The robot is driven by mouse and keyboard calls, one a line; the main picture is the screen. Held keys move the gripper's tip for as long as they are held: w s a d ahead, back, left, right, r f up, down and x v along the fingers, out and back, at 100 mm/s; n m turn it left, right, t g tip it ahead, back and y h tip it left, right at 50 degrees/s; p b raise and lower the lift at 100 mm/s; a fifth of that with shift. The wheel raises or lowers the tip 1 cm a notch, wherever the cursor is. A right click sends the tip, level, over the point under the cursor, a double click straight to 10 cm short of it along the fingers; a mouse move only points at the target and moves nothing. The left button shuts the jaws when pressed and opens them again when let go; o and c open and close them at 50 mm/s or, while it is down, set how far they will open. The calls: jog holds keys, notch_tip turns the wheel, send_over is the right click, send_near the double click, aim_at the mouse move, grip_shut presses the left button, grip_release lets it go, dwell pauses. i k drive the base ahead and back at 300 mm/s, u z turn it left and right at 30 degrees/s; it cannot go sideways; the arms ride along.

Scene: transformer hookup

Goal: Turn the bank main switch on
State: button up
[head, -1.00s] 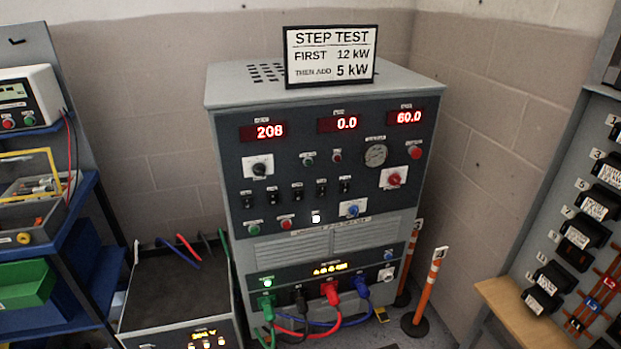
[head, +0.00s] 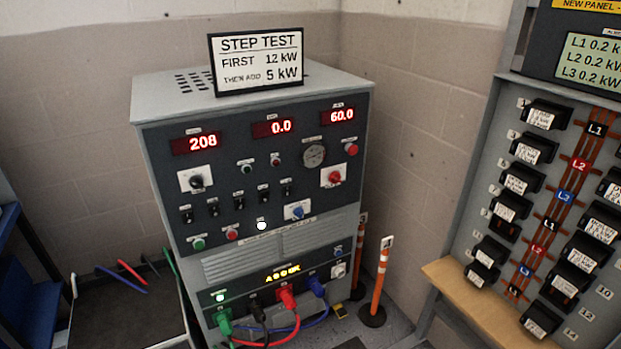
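A grey test cabinet (head: 170,240) with a dark control panel stands in the middle of the head view. It carries a black rotary knob (head: 197,182) on a white plate, a red rotary knob (head: 333,177) and a blue rotary knob (head: 297,211). A row of small black toggle switches (head: 213,206) runs between them. The labels are too small to read, so I cannot tell which is the bank main switch. Red displays (head: 195,144) read 208, 0.0 and 60.0. A white lamp (head: 261,225) and a green lamp (head: 220,297) are lit. My gripper is not in view.
A STEP TEST sign (head: 257,60) stands on the cabinet. Coloured cables (head: 295,325) plug in low at its front. Orange posts (head: 379,275) stand at its right. A breaker panel (head: 470,200) with a wooden ledge (head: 460,285) is at the far right. Blue shelving (head: 25,270) is left.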

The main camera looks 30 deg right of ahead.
aim_at(335, 177)
jog(key=k, duration=1.3)
jog(key=u, duration=0.55)
jog(key=i, duration=1.6)
jog(key=u, duration=0.05)
